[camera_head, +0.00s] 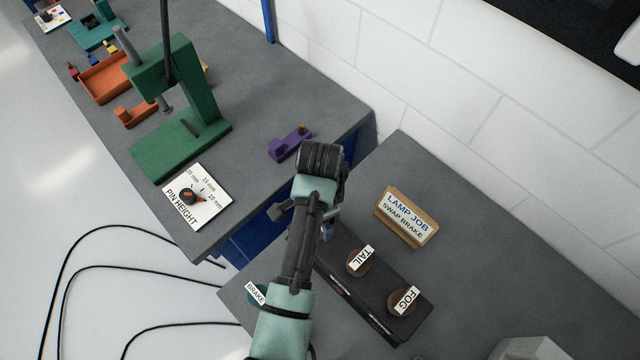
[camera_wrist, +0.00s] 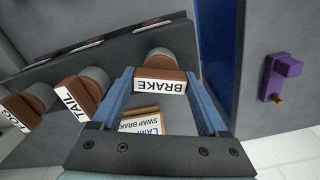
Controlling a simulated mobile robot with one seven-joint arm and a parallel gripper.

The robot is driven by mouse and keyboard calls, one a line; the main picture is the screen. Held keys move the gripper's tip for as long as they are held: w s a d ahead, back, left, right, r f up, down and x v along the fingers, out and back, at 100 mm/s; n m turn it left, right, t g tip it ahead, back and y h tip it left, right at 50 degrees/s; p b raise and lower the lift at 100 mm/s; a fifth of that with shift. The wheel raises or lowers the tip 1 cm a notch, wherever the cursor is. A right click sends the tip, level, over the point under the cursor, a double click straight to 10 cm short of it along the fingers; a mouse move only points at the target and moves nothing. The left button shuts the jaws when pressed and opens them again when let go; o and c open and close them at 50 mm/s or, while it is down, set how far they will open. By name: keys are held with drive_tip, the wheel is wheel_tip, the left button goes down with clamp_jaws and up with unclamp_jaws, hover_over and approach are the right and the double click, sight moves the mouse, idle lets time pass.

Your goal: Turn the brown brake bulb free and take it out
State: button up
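The brown brake bulb (camera_wrist: 165,64), with a white BRAKE tag (camera_wrist: 160,86), sits at the lamp panel (camera_wrist: 125,50) in the wrist view. In the head view my arm hides it. My gripper (camera_wrist: 160,75) is open, its two blue fingers spread with the bulb framed at their tips. Whether either finger touches the bulb I cannot tell. The tail bulb (camera_head: 359,262) and fog bulb (camera_head: 403,301) sit in the same dark panel (camera_head: 376,280). A teal part (camera_head: 262,300) with another BRAKE tag (camera_head: 256,292) shows left of my arm.
A wooden LAMP JOB sign (camera_head: 407,216) stands behind the panel. A purple fixture (camera_head: 289,144), a green press (camera_head: 185,100) and a pin-height dial card (camera_head: 197,197) are on the neighbouring bench. A white tiled wall (camera_head: 430,75) bounds the back. Black cables lie on the floor.

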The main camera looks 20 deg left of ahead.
clamp_jaws()
drive_tip(key=shift+r+n+p, duration=0.2)
drive_tip(key=shift+n+p, duration=0.45)
drive_tip(key=shift+n, duration=0.25)
drive_tip(key=shift+c, duration=0.6)
unclamp_jaws()
drive_tip(key=shift+f, duration=0.2)
clamp_jaws()
drive_tip(key=shift+r+p, duration=0.5)
drive_tip(key=shift+r, duration=0.05)
